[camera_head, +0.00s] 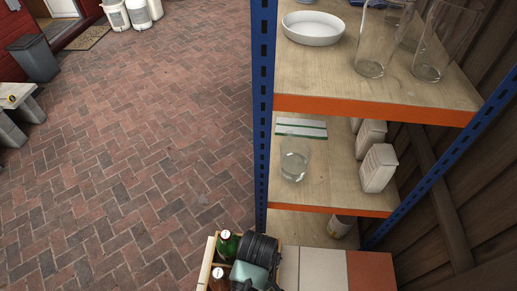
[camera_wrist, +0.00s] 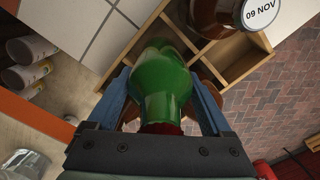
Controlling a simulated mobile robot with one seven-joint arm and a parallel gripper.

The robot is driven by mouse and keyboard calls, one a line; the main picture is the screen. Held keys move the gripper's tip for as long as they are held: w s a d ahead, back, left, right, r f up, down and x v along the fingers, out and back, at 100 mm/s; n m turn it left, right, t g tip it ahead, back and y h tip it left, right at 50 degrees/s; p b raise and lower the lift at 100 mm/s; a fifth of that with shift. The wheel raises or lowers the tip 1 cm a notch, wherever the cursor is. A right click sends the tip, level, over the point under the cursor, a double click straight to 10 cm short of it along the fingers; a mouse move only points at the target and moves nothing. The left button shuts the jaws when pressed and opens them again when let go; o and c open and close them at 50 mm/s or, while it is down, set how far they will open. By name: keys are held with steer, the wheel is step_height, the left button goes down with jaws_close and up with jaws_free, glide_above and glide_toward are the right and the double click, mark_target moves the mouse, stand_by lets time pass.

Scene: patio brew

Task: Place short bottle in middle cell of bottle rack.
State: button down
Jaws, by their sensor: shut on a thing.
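My gripper (camera_wrist: 163,82) has its blue fingers around a green bottle (camera_wrist: 160,70). The bottle's reddish neck end is by the palm and its base points away. In the head view, a green bottle (camera_head: 227,248) with a pale cap top shows beside my dark wrist; I cannot tell whether it is the same one. The wooden bottle rack (camera_wrist: 245,65) lies below and beyond the held bottle, with open cells at its right side. It also shows in the head view (camera_head: 207,262). The held bottle and my gripper hide part of the rack, so its middle cell is unclear.
A brown bottle (camera_wrist: 215,15) with a "09 NOV" cap stands close to the green one. A tiled surface (camera_head: 310,270) lies right of the rack. The blue-and-orange shelf (camera_head: 375,108) with glassware rises behind. Brick paving (camera_head: 120,150) at left is open.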

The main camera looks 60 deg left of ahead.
steer(key=shift+f, duration=2.3)
steer(key=shift+f, duration=0.2)
jaws_free()
step_height(320, 180, up, 12)
steer(key=shift+r, duration=0.2)
